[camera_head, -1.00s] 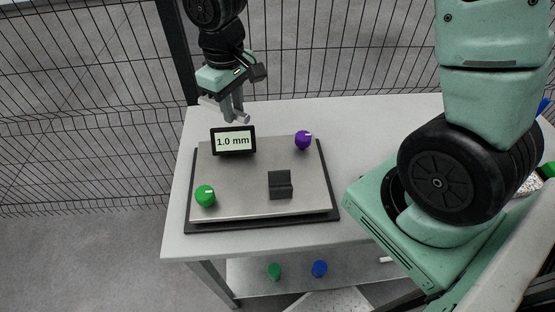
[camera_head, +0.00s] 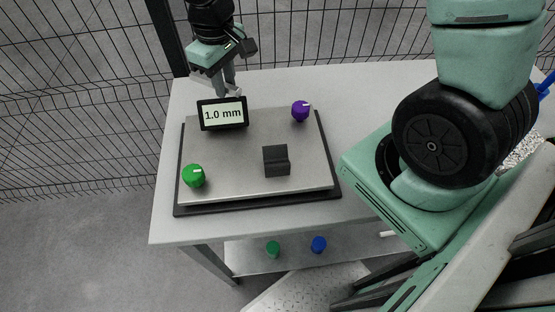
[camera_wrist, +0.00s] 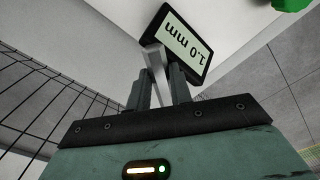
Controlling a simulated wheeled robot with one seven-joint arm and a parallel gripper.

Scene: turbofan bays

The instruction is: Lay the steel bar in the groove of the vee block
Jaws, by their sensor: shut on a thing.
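My gripper (camera_head: 228,86) is at the back left of the bench, just behind the display. It is shut on the steel bar (camera_wrist: 157,72), a light grey bar that sticks out past the fingers in the wrist view. In the head view only a small part of the bar shows, above the display's top edge. The vee block (camera_head: 276,161) is a small dark block on the steel plate, toward the front right of the display. It is well apart from the bar, and nothing is seen lying on it.
The display (camera_head: 222,114) reading 1.0 mm stands between my gripper and the vee block. A green knob (camera_head: 193,176) and a purple knob (camera_head: 300,111) stand on the plate (camera_head: 235,175). A wire fence (camera_head: 90,110) is behind the bench. The plate's middle is clear.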

